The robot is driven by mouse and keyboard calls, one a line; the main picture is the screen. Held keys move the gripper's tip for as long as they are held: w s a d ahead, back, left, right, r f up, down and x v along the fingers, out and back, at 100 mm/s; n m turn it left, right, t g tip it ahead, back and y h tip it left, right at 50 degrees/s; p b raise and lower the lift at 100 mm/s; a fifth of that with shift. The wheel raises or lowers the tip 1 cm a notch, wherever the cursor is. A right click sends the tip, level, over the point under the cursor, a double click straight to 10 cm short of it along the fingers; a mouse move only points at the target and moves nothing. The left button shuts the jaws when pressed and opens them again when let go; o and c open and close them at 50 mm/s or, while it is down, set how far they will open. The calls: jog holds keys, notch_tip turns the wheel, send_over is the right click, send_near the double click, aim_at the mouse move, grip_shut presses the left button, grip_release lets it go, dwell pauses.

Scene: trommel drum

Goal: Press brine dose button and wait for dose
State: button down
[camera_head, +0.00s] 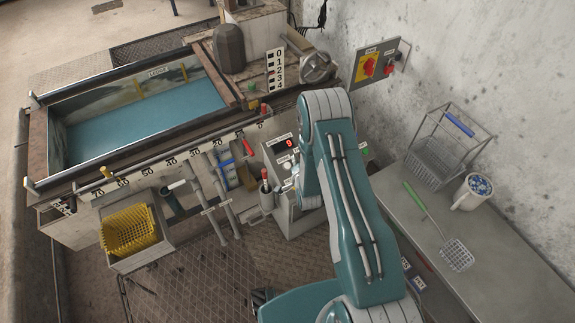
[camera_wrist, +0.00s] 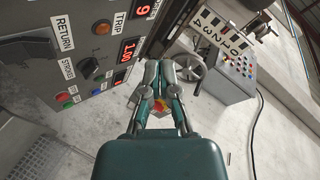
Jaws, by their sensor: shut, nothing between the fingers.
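The control panel (camera_wrist: 75,60) fills the left of the wrist view, turned on its side. It has labels RETURN, TRIP and STROKES, a red display (camera_wrist: 130,48) reading 1.00, and another reading 9. A few small coloured buttons sit low on it, among them a green one (camera_wrist: 67,105) and a blue one (camera_wrist: 97,91). I cannot tell which is the brine dose button. My gripper (camera_wrist: 160,68) is shut and empty, just right of the panel face and apparently apart from it. In the head view the panel's red display (camera_head: 288,143) shows 9, and my arm hides my fingers.
A brine-coloured water tank (camera_head: 140,118) lies at the left, with a yellow basket (camera_head: 128,230) before it. A steel counter (camera_head: 500,265) holds a skimmer (camera_head: 455,253), a mug (camera_head: 472,192) and a wire basket (camera_head: 447,150). A handwheel (camera_wrist: 190,68) stands beyond my fingers.

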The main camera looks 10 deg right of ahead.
aim_at(287, 162)
jog(key=shift+f, duration=0.1)
jog(key=shift+w+a+f, duration=0.2)
jog(key=shift+w+f, duration=0.45)
jog(key=shift+f, duration=0.6)
jog(key=shift+w+a+f, duration=0.25)
jog(key=shift+w+f, duration=0.45)
jog(key=shift+f, duration=0.6)
jog(key=shift+w+a+f, duration=0.2)
jog(key=shift+w+f, duration=0.45)
jog(key=shift+f, duration=0.6)
jog(key=shift+f, duration=0.1)
jog(key=shift+w+f, duration=0.15)
jog(key=shift+w+a+f, duration=0.1)
jog(key=shift+w+f, duration=0.1)
jog(key=shift+f, duration=0.2)
jog(key=shift+r, duration=0.1)
jog(key=shift+s+r, duration=0.4)
jog(key=shift+r, duration=0.25)
jog(key=shift+r, duration=0.15)
jog(key=shift+s+d+r, duration=0.15)
jog(key=shift+s+r, duration=0.2)
jog(key=shift+r, duration=0.35)
jog(key=shift+s+d+r, duration=0.2)
jog(key=shift+s+r, duration=0.2)
jog(key=shift+r, duration=0.3)
jog(key=shift+s+d+r, duration=0.15)
jog(key=shift+s+r, duration=0.2)
jog(key=shift+r, duration=0.35)
